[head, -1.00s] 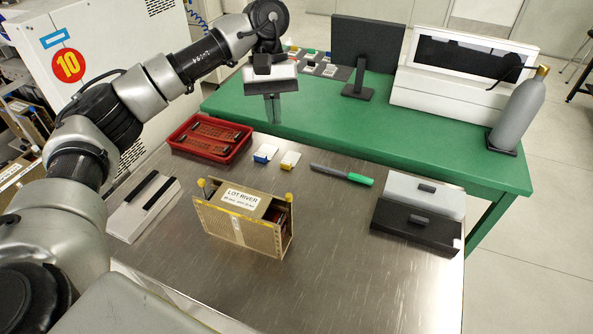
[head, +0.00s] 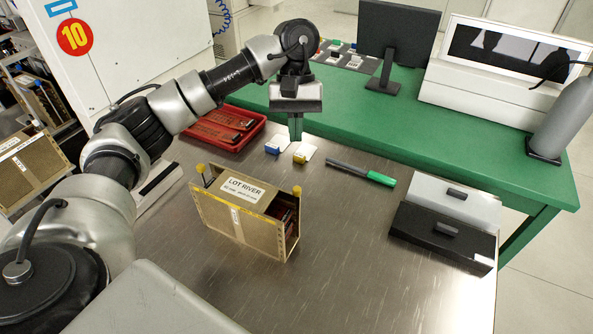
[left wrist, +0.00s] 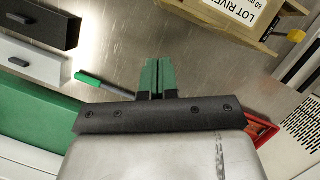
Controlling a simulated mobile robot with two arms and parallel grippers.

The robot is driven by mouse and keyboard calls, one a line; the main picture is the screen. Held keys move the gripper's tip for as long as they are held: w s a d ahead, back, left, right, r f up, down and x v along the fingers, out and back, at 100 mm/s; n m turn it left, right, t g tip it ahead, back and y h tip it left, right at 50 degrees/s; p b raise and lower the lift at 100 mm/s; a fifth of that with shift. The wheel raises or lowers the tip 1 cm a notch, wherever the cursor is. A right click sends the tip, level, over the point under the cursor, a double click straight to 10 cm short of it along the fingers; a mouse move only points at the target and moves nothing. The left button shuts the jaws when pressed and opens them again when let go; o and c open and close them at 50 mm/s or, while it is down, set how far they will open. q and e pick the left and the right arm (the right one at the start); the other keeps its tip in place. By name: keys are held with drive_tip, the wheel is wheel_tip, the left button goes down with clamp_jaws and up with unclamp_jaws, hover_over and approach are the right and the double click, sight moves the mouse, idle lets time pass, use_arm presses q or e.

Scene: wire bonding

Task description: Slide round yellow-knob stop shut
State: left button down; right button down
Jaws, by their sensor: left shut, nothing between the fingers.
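A tan magazine box (head: 238,222) with a white "LOT RIVER" label stands on the steel table. A yellow knob (head: 200,168) sits on a dark stem at its left end. Another yellow knob (head: 296,190) sits at its right end, where dark reddish strips show inside. I cannot tell how far either stop is slid. My left gripper (head: 295,132) is shut and empty, pointing down beyond the box, apart from both knobs. In the left wrist view its fingers (left wrist: 158,68) are together; part of the box (left wrist: 222,12) and one yellow knob (left wrist: 296,35) show at upper right. My right gripper is out of view.
A red tray (head: 190,134), a blue-and-white block (head: 273,149) and a yellow-and-white block (head: 300,156) lie behind the box. The table in front of the case is clear.

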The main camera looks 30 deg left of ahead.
use_arm(q)
drive_tip(key=s+d+f+p, duration=0.3)
drive_tip(key=s+f, duration=0.1)
drive_tip(key=f, duration=0.1)
drive_tip(key=shift+s+f, duration=0.15)
drive_tip(key=shift+s, duration=0.25)
